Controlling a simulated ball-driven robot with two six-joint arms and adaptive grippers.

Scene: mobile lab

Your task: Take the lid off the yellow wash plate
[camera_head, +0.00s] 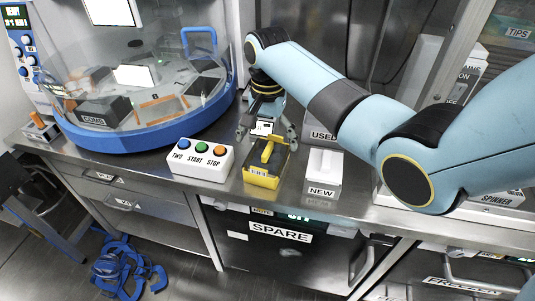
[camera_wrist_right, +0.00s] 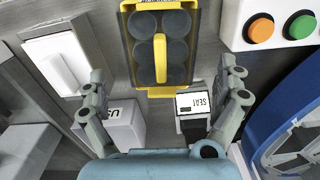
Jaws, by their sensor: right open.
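The yellow wash plate (camera_head: 262,180) sits on the steel counter, between the button box and the white NEW box. Its lid (camera_wrist_right: 142,50) looks dark and see-through, with round wells showing under it, and is on the plate. A yellow bar handle (camera_head: 267,152) stands up along the lid's middle; it also shows in the right wrist view (camera_wrist_right: 160,58). My right gripper (camera_head: 265,136) is open and empty, just behind the plate. In the right wrist view its fingers (camera_wrist_right: 166,80) are spread wide, apart from the handle. My left gripper is not in view.
A button box (camera_head: 201,162) stands left of the plate, the NEW box (camera_head: 323,172) right. A USED box (camera_wrist_right: 119,125) and a block labelled SEAT (camera_wrist_right: 192,108) stand near my fingers. A blue-rimmed machine (camera_head: 150,135) fills the left. The counter's front edge is close.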

